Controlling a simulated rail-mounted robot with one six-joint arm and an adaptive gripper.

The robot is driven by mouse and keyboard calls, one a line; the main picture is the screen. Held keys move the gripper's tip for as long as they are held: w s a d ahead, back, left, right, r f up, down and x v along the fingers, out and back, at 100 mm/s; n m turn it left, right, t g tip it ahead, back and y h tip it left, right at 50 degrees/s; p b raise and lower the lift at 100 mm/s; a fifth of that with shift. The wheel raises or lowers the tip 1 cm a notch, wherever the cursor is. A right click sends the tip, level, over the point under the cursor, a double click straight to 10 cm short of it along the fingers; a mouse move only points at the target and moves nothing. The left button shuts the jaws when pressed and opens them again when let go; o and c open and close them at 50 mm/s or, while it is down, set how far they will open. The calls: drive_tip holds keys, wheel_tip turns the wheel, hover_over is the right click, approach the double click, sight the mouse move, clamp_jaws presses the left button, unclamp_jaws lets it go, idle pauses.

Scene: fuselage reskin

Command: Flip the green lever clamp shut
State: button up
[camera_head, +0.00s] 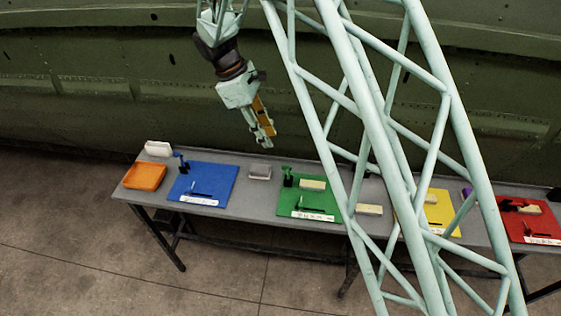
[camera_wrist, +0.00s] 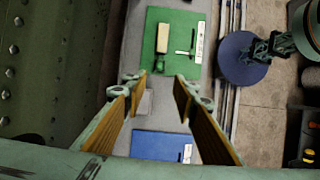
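The green lever clamp (camera_head: 288,177) stands at the back left of the green board (camera_head: 320,212), beside a beige block (camera_head: 312,185). A part of it sticks up, but it is too small to tell the lever's exact angle. In the wrist view the dark green clamp (camera_wrist: 161,63) shows beside the beige block (camera_wrist: 163,38) on the green board (camera_wrist: 178,20). My gripper (camera_head: 266,138) hangs above and behind the table, up and left of the clamp in the head view, apart from it. In the wrist view my gripper (camera_wrist: 160,88) is open, its fingers wide apart with nothing between them.
The grey table (camera_head: 255,205) also bears a blue board (camera_head: 215,190) with a blue clamp (camera_head: 181,162), an orange tray (camera_head: 145,177), a grey block (camera_head: 260,171), a yellow board (camera_head: 442,222) and a red board (camera_head: 545,222). The green fuselage wall (camera_head: 100,95) rises behind.

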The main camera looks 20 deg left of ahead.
drive_tip(key=shift+s+a+f, duration=0.1)
drive_tip(key=shift+a+f, duration=0.1)
drive_tip(key=shift+f, duration=0.1)
drive_tip(key=p+x, duration=0.1)
drive_tip(key=x, duration=1.2)
drive_tip(key=shift+d+f, duration=0.15)
drive_tip(key=shift+f, duration=0.15)
drive_tip(key=shift+c, duration=0.2)
clamp_jaws()
